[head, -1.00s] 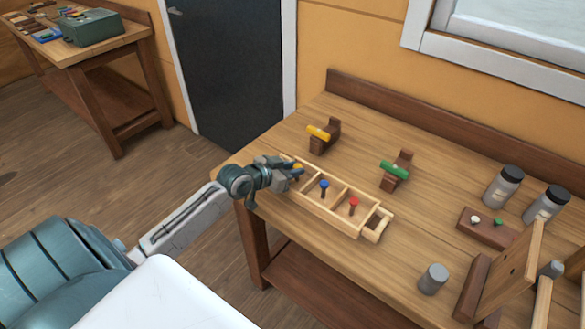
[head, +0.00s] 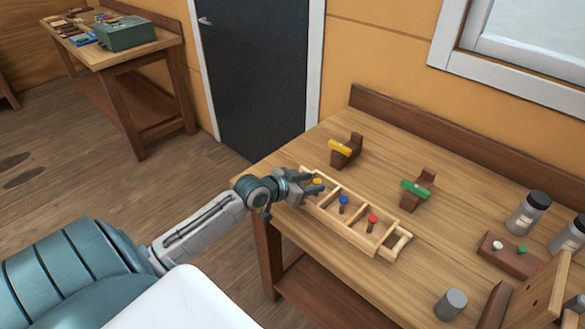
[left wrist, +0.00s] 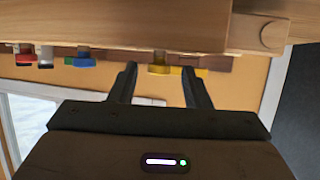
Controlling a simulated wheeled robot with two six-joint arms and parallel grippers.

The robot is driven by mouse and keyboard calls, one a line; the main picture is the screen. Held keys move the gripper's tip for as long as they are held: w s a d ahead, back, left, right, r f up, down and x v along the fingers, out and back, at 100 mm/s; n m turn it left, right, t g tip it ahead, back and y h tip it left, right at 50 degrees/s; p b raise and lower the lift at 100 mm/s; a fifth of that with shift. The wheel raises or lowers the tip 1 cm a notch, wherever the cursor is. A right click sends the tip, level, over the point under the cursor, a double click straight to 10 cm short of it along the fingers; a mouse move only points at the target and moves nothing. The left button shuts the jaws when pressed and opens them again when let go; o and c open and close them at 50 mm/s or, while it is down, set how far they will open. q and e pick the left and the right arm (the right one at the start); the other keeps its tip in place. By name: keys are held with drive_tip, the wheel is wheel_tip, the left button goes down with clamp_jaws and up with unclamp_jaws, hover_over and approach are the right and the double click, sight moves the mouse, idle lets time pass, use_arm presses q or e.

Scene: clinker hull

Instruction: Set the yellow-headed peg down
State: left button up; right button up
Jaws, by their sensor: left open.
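The yellow-headed peg (head: 317,182) is in the leftmost compartment of the light wooden tray (head: 378,252). Its lower part is hidden by my gripper. My left gripper (head: 310,189) is open at that end of the tray, its fingers close about the peg. In the left wrist view, which is upside down, the yellow head (left wrist: 158,69) shows between the two spread fingers (left wrist: 160,84), with a gap on either side. A blue-headed peg (head: 343,200) and a red-headed peg (head: 372,219) stand in other compartments. My right gripper is not in view.
Behind the tray, brown wooden stands hold a yellow piece (head: 341,147) and a green piece (head: 415,189). A grey cylinder (head: 451,304), a brown block (head: 510,256) and dark-capped bottles (head: 527,213) are to the right. Bare bench top lies between the stands and bottles.

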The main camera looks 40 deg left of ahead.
use_arm(q)
drive_tip(key=v, duration=0.5)
drive_tip(key=shift+s+r, duration=0.15)
drive_tip(key=shift+s, duration=0.2)
drive_tip(key=p+v, duration=0.4)
drive_tip(key=v, duration=0.1)
drive_tip(key=shift+s+r, duration=0.1)
drive_tip(key=shift+s, duration=0.1)
